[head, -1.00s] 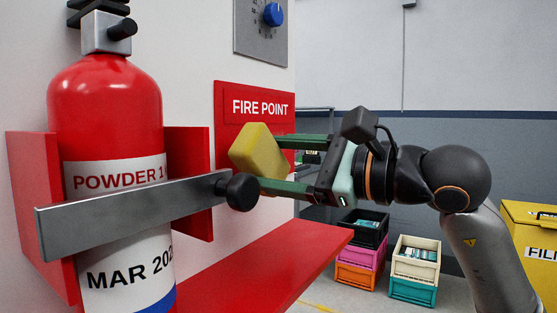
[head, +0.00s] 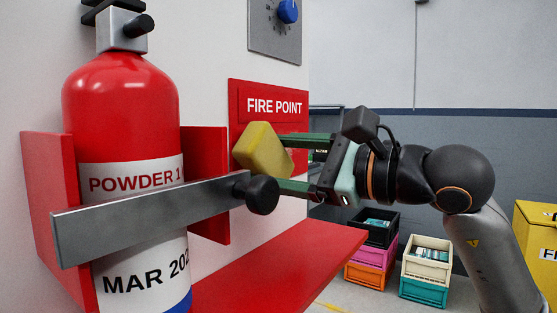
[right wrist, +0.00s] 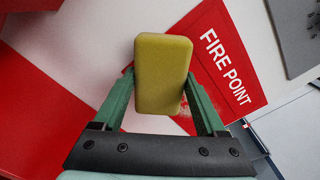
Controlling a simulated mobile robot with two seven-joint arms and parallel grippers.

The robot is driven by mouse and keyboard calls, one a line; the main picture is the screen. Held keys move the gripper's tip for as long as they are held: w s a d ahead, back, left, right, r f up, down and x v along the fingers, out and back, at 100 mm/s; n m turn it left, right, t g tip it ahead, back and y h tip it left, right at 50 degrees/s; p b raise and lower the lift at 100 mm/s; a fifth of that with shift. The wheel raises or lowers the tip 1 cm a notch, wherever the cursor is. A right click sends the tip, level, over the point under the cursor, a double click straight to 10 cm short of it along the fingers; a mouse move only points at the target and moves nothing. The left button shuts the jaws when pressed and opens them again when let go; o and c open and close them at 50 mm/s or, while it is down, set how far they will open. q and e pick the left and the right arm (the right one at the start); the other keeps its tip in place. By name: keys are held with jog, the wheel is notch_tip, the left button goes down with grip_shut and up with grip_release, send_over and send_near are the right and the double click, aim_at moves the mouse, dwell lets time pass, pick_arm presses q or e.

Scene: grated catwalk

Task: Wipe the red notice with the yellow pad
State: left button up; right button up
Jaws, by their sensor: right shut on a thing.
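The red notice (head: 292,89), lettered FIRE POINT, is on the pale wall right of the fire extinguisher. It also shows in the right wrist view (right wrist: 212,32). My right gripper (head: 284,163) is shut on the yellow pad (head: 260,148), with one finger on each side. The pad is tilted and covers the notice's lower left part in the head view. In the right wrist view the pad (right wrist: 162,72) overlaps the notice's left edge. I cannot tell whether it touches the notice. My left gripper is not in view.
The extinguisher (head: 120,110) sits in a red bracket, with a metal strap (head: 140,212) and black knob (head: 262,194) close to the pad. A red shelf (head: 285,262) juts out below. A blue dial panel (head: 275,35) is above. Crates (head: 425,262) stand on the floor behind.

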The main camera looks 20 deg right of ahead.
aim_at(292, 158)
jog(key=shift+x, duration=0.8)
jog(key=shift+d, duration=0.1)
jog(key=shift+w+d+p, duration=0.15)
jog(key=shift+w+d, duration=0.4)
jog(key=shift+d, duration=0.2)
jog(key=shift+w+d+p, duration=0.15)
jog(key=shift+w+d, duration=0.35)
jog(key=shift+d, duration=0.3)
jog(key=shift+w+d+p, duration=0.55)
jog(key=shift+w+d, duration=0.7)
jog(key=shift+d, duration=0.2)
jog(key=shift+w+d+p, duration=0.5)
jog(key=shift+w+d, duration=0.7)
jog(key=shift+d, duration=0.3)
jog(key=shift+s+a, duration=0.75)
jog(key=shift+a, duration=0.2)
jog(key=shift+s+a, duration=0.75)
jog(key=shift+a, duration=0.25)
jog(key=shift+s+a, duration=0.75)
jog(key=shift+a, duration=0.2)
jog(key=shift+s+a+b, duration=0.2)
jog(key=shift+s+a, duration=0.45)
jog(key=shift+a, duration=0.2)
jog(key=shift+s+a+b, duration=0.15)
jog(key=shift+s+a, duration=0.5)
jog(key=shift+a, duration=0.2)
